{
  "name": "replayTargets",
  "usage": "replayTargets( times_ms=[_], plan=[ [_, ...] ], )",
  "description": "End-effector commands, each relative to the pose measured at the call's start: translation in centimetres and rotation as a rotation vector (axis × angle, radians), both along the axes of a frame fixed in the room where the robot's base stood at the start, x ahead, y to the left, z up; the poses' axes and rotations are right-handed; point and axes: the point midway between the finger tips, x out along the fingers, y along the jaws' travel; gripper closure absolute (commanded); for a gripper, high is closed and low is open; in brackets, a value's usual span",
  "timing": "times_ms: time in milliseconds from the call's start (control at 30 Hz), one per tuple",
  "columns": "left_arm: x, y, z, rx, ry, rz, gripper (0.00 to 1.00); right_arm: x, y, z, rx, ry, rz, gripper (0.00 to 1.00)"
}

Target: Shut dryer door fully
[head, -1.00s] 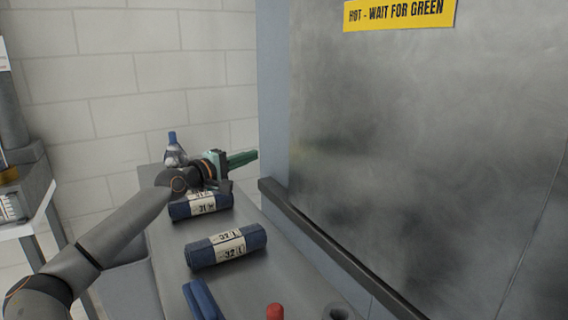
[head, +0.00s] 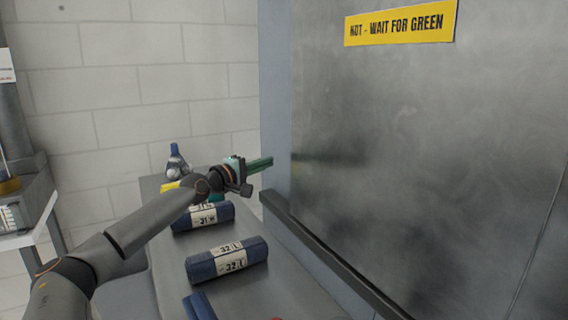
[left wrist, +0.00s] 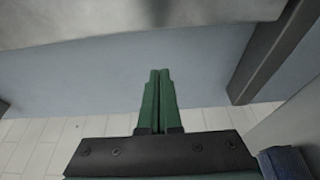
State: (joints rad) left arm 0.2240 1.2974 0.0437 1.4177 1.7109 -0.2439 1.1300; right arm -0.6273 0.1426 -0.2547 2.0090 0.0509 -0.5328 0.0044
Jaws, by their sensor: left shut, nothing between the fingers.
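The dryer door (head: 430,150) is a large grey metal panel filling the right of the head view, with a yellow sign (head: 400,23) reading "HOT - WAIT FOR GREEN". Its left edge lies close to the blue-grey frame (head: 275,100); I cannot tell whether it is fully shut. My left gripper (head: 268,163) has green fingers, shut and empty, pointing right at the frame near the door's left edge. In the left wrist view, the closed fingers (left wrist: 157,80) point at the blue-grey surface (left wrist: 100,75), with a grey metal edge (left wrist: 200,12) above. I cannot tell whether they touch. My right gripper is not in view.
A grey table (head: 180,260) holds rolled blue bundles (head: 228,259) with white labels and a bottle (head: 177,162) at the back. A dark rail (head: 320,248) runs along below the door. A white-topped stand (head: 35,215) is at the far left.

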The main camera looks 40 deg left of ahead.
Motion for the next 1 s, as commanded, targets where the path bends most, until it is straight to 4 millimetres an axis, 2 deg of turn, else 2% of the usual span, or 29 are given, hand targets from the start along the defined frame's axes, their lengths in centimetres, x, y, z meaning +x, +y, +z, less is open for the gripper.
replayTargets(
  times_ms=[333, 733, 1000],
  plan=[
    [2.3, 0.0, 0.2, -0.003, -0.002, -0.002, 1.00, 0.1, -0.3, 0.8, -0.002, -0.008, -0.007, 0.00],
    [4.9, 0.1, 0.1, -0.001, 0.000, -0.003, 1.00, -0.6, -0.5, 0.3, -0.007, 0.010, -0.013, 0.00],
    [4.1, -2.2, 0.3, 0.002, 0.006, -0.003, 1.00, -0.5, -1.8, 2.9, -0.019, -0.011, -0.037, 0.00]
  ],
)
